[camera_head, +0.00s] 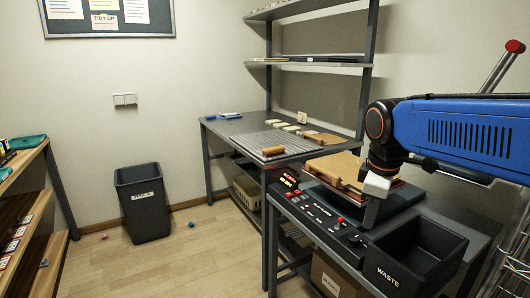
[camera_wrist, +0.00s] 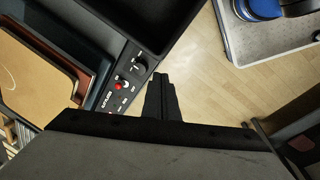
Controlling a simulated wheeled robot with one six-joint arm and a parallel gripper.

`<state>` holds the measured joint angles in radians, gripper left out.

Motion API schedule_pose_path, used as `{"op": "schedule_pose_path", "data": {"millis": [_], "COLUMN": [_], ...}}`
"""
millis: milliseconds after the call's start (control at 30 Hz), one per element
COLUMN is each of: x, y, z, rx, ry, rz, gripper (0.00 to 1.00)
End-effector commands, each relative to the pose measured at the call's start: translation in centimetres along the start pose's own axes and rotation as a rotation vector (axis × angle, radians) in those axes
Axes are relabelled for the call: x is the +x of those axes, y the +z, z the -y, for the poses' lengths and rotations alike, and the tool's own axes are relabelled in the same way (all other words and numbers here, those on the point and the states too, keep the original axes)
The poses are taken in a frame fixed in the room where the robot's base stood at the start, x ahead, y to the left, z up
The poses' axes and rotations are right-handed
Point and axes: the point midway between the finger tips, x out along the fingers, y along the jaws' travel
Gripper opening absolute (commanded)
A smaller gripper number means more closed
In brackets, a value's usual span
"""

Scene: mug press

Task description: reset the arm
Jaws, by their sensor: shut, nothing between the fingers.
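My arm (camera_head: 455,133) is blue with a dark wrist and reaches in from the right in the head view. My gripper (camera_head: 369,216) points down in front of the press station, by the left side of the black WASTE bin (camera_head: 385,270). In the wrist view the dark fingers of my gripper (camera_wrist: 161,84) are together with nothing between them. Beyond them is the floor (camera_wrist: 190,55). A control panel (camera_wrist: 122,85) with a red knob lies just left of the fingers.
Brown boards (camera_head: 335,166) lie on the press station. A grey bench (camera_head: 235,127) with a slatted top stands behind it, under wall shelves (camera_head: 310,66). A dark trash bin (camera_head: 143,203) stands on the floor, with small bits nearby. A wooden shelf (camera_head: 32,190) is at the left.

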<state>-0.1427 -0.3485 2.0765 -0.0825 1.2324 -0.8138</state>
Motion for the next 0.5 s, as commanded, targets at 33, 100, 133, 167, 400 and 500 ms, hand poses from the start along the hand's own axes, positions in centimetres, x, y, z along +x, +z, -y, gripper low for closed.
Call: {"op": "schedule_pose_path", "data": {"millis": [33,100,133,167,400,500], "x": [0.3,0.8,1.1,1.4,4.2,5.6], "y": [1.3,2.8,3.4,4.1,8.6,10.1], "z": [1.1,2.4,3.0,3.6,8.3,10.1], "rx": [0.067,0.169,0.213,0.256,0.606,0.741], "ry": [0.010,0.022,0.027,0.031,0.056,0.061], "rz": [-0.015,-0.035,-0.044,-0.053,-0.134,-0.168], "gripper": [0.00,0.00,0.00,0.00,0.00,0.00]}}
